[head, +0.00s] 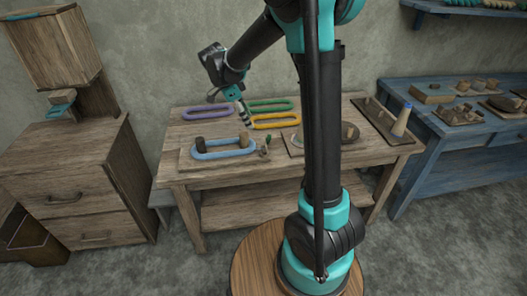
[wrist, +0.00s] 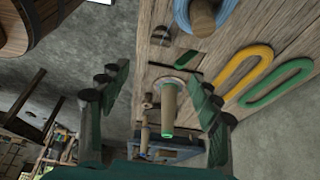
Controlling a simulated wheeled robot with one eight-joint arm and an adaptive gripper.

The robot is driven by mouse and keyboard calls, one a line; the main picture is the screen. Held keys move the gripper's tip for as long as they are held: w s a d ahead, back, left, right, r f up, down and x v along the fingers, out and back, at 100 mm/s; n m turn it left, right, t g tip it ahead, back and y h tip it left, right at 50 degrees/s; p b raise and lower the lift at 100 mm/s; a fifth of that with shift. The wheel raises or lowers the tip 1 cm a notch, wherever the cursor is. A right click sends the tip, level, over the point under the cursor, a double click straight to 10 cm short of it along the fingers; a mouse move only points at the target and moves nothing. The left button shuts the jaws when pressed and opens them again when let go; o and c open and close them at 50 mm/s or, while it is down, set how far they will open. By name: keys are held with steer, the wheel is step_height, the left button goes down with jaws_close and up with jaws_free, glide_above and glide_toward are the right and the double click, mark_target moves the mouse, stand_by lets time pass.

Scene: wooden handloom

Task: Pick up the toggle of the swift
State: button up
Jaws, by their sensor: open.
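The swift is a wooden board (head: 185,160) on the table, with a blue skein (head: 225,154) looped around two pegs. At the board's right end stand small upright parts with green (head: 265,149), too small to make out clearly. In the wrist view a short wooden post with a green tip (wrist: 168,125) rises from a pale round base, and I take it to be the toggle. My gripper (head: 246,122) is above the table behind the board; in the wrist view my gripper (wrist: 157,77) is open and empty, with the post showing between its fingers.
A thinner wooden part (wrist: 145,132) stands just left of the post in the wrist view. Purple (head: 207,112), green (head: 270,105) and yellow (head: 276,120) loops lie at the back of the table. A round board and a cone (head: 402,120) are to the right.

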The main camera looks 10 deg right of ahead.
glide_above(264, 149)
steer(key=a, duration=0.2)
step_height(264, 149, down, 10)
steer(key=shift+w+a+r, duration=0.1)
steer(key=shift+a, duration=0.05)
steer(key=shift+x, duration=2.7)
steer(key=shift+a, duration=0.2)
steer(key=shift+c, duration=0.3)
steer(key=c, duration=0.8)
